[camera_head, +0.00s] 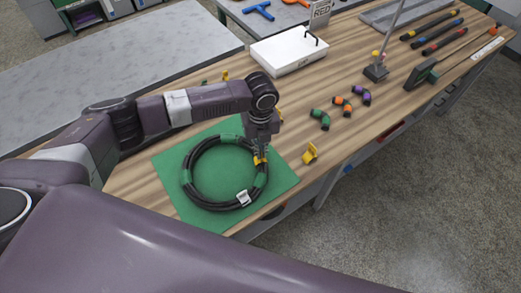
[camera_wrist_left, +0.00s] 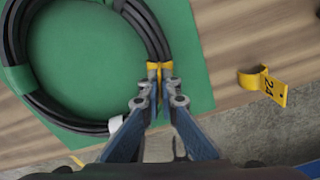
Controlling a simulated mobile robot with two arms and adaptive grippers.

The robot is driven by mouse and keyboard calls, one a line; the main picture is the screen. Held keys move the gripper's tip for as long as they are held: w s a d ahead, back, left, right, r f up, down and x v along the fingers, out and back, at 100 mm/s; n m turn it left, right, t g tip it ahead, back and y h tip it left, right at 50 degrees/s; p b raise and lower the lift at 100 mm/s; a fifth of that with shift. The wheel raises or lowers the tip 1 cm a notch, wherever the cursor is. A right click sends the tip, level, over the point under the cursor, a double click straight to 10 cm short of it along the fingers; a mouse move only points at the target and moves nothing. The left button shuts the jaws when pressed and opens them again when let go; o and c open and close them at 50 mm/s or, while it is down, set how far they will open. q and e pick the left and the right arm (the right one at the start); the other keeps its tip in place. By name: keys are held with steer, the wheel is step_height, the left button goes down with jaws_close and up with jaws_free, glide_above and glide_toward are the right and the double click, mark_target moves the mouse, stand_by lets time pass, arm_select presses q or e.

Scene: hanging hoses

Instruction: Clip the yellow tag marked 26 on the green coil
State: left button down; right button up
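The coil of black hose with green bands (camera_head: 189,165) lies flat on a green mat (camera_head: 185,214); a white label (camera_head: 243,197) is on its near side. My left gripper (camera_head: 261,157) points down over the coil's right side. Its fingers, also in the left wrist view (camera_wrist_left: 161,92), are shut on a yellow tag (camera_wrist_left: 159,68), which sits at the hose. The fingers hide its number, and I cannot tell whether its clip is fully around the hose. Another yellow tag (camera_head: 310,153) stands right of the mat; in the left wrist view (camera_wrist_left: 262,82) it reads 24. My right gripper is not in view.
A white box (camera_head: 289,51) stands behind the mat. Green (camera_head: 320,118), orange (camera_head: 342,106) and purple (camera_head: 362,95) curved pieces lie to the right. More yellow tags (camera_head: 225,75) are partly hidden behind my arm. The table's front edge is close to the mat.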

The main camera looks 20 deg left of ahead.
arm_select(q)
steer(key=c, duration=2.1)
jaws_free()
step_height(320, 180, up, 12)
steer(key=shift+s, duration=0.1)
